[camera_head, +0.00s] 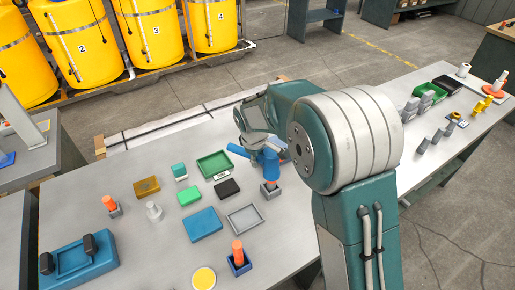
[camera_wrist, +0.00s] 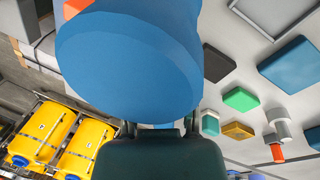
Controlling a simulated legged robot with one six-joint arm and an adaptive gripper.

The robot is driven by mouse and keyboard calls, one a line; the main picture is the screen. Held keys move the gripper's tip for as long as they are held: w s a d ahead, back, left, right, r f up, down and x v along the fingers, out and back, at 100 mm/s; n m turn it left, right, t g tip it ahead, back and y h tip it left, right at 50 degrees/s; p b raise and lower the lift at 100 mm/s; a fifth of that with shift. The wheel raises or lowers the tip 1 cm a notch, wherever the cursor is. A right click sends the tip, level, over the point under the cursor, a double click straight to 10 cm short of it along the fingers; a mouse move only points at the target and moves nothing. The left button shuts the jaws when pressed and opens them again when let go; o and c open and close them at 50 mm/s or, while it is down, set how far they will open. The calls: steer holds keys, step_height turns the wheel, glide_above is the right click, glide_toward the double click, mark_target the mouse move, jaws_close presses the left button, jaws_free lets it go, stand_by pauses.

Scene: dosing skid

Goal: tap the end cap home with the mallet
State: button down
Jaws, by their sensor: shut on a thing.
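The blue mallet (camera_head: 270,164) is held by my gripper (camera_head: 257,140), which is shut on it over the middle of the table. Its big round blue head (camera_wrist: 128,65) fills the upper part of the wrist view. Just below the mallet in the head view is an orange end cap (camera_head: 270,185) on a small grey block (camera_head: 270,193). An orange corner (camera_wrist: 74,8) shows beside the mallet head in the wrist view. I cannot tell whether mallet and cap touch. My gripper's fingers (camera_wrist: 160,127) are mostly hidden behind the mallet head.
Around it on the table are a green tray (camera_head: 214,165), a black block (camera_head: 227,188), a grey tray (camera_head: 244,219) and a blue block (camera_head: 203,224). Other orange pegs stand left (camera_head: 109,203) and in front (camera_head: 238,250). Yellow tanks (camera_head: 150,30) stand behind the table.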

steer(key=shift+r, duration=2.1)
steer(key=shift+d+r, duration=0.1)
steer(key=shift+r, duration=0.1)
step_height(320, 180, down, 5)
steer(key=shift+r, duration=2.15)
steer(key=shift+r+t+y, duration=0.1)
steer(key=shift+t+y, duration=0.2)
